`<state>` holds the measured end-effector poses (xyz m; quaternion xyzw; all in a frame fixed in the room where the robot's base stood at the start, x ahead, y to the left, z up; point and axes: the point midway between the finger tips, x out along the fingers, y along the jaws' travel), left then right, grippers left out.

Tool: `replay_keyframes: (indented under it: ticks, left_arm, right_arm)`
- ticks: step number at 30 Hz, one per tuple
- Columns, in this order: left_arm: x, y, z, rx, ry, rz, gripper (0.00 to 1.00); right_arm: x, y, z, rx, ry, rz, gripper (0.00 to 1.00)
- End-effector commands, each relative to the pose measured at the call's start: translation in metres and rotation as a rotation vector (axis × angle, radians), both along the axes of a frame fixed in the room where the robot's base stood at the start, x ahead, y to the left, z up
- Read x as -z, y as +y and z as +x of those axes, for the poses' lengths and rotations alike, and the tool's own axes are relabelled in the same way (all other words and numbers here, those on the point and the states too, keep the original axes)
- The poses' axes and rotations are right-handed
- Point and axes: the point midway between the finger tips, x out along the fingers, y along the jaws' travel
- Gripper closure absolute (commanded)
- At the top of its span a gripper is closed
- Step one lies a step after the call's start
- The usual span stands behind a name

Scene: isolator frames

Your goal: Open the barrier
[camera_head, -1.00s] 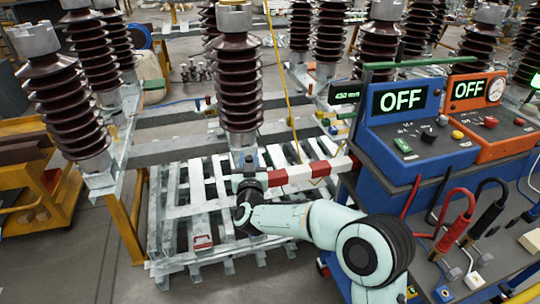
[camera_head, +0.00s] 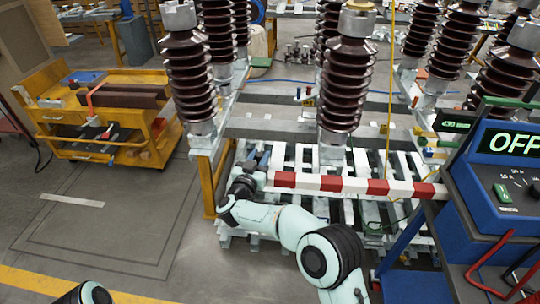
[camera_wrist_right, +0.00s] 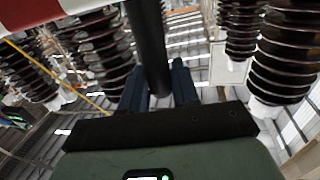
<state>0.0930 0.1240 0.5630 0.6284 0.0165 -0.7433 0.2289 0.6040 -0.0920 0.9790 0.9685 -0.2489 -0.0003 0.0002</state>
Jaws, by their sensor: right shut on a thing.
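The barrier is a red-and-white striped bar (camera_head: 350,185) lying level across the front of the insulator rack in the head view. Its right end meets the blue console. My right gripper (camera_head: 252,168) is at the bar's left end. In the right wrist view, the two fingers of my right gripper (camera_wrist_right: 159,85) are closed around a dark upright post (camera_wrist_right: 150,45). The striped bar (camera_wrist_right: 65,12) crosses the top left of that view. My left gripper is out of view.
A blue console (camera_head: 490,185) with an OFF display stands at the right. Tall brown insulators (camera_head: 345,85) rise behind the bar from a pale metal rack (camera_head: 300,155). A yellow cart (camera_head: 110,125) stands at the left. The floor (camera_head: 120,225) between cart and rack is clear.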

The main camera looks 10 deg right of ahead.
Motion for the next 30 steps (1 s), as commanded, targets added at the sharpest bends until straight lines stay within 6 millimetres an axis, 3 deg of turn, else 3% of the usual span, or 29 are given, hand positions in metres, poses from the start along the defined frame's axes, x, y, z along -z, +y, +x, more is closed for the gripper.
replay_keyframes:
  ticks: [11,12,13,23,30]
  left_arm:
    - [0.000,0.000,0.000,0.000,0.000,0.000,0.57]
    - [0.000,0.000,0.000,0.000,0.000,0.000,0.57]
    - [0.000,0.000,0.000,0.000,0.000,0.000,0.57]
    - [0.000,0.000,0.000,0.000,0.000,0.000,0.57]
    - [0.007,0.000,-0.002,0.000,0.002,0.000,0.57]
  right_arm:
    - [0.001,0.001,0.000,0.000,0.001,0.000,1.00]
    - [0.001,0.001,0.000,0.000,0.001,0.000,0.57]
    - [0.001,0.001,0.001,0.000,0.001,0.000,0.52]
    - [0.000,0.002,-0.001,0.000,0.000,0.001,0.52]
    - [0.000,0.021,-0.032,-0.005,0.000,0.000,0.52]
